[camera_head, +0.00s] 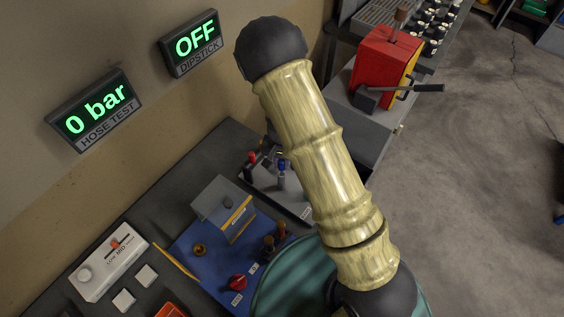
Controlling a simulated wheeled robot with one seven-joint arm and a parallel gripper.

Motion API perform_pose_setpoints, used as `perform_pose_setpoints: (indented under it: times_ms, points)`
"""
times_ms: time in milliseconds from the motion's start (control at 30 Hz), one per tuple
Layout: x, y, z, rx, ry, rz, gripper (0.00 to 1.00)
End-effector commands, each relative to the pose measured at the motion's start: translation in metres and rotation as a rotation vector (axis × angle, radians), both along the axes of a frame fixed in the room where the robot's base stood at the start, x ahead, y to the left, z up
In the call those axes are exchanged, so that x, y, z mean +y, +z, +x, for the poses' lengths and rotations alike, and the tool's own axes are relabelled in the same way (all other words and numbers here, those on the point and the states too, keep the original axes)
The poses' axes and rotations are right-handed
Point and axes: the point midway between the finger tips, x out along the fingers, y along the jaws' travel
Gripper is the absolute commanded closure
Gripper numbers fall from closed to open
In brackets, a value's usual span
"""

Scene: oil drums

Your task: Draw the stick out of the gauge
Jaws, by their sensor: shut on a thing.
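My gripper does not show; my pale wood-grained arm with dark joints crosses the middle and hides part of the bench. A wall display (191,43) reads OFF above the word DIPSTICK. I cannot make out the stick. A thin yellow strip (176,262) lies along the mat's left edge, and its nature is unclear.
A teal drum (284,279) stands at the bottom, partly behind my arm. A plate with red and blue valves (282,174) lies beyond it. A white control box (108,262) is at left. A red lever box (383,68) stands at upper right. The right floor is mostly clear.

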Motion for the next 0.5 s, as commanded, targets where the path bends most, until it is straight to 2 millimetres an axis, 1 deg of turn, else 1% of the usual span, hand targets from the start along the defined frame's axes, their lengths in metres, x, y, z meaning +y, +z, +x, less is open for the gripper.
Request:
perform_pose_setpoints:
  times_ms: [33, 500]
  points:
    - [0.0, 0.005, 0.0, 0.0, 0.0, 0.0, 1.0]
    - [0.0, 0.028, 0.0, 0.0, -0.001, 0.001, 1.0]
